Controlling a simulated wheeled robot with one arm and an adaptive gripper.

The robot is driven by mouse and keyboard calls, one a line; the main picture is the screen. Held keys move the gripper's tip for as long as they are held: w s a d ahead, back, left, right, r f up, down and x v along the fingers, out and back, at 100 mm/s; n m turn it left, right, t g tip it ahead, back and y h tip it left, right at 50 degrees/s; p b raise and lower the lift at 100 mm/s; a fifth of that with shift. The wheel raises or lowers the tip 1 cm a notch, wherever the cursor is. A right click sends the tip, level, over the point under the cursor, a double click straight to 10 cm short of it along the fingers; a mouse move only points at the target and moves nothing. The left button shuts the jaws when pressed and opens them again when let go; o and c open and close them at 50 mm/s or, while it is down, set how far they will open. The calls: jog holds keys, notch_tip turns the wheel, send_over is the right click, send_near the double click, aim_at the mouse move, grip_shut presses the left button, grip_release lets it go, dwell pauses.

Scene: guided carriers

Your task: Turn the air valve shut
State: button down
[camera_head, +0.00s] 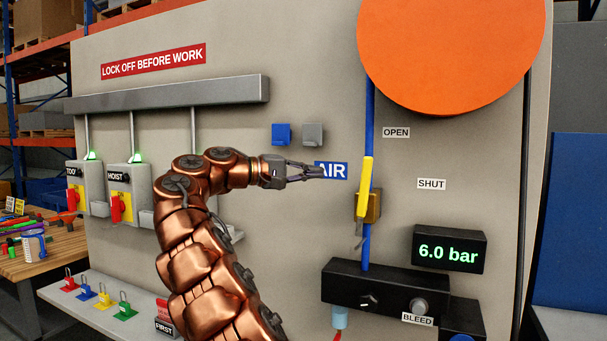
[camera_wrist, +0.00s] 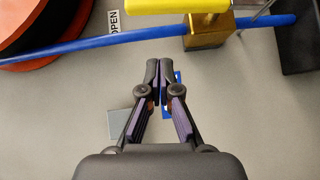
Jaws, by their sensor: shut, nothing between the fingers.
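The air valve has a yellow lever (camera_head: 365,186) on a brass body (camera_head: 374,207), set on a vertical blue pipe (camera_head: 369,110). The lever stands upright, in line with the pipe, below the OPEN label (camera_head: 396,132); the SHUT label (camera_head: 431,184) is to its right. In the wrist view the fingertips (camera_wrist: 159,66) meet below the blue pipe.
A gauge (camera_head: 448,250) reads 6.0 bar, above a black block (camera_head: 350,288) with a BLEED knob. A large orange disc (camera_head: 450,50) is above. Blue and grey hooks (camera_head: 312,133) sit left of the valve. Isolator boxes (camera_head: 123,190) and a padlock shelf (camera_head: 75,300) are at left.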

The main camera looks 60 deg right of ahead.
aim_at(365, 196)
jog(key=s+d, duration=0.4)
jog(key=s, duration=0.3)
jog(key=shift+d+f, duration=0.25)
jog(key=shift+f, duration=0.1)
jog(key=shift+s, duration=0.1)
jog(key=shift+s+p, duration=0.15)
jog(key=shift+p, duration=0.15)
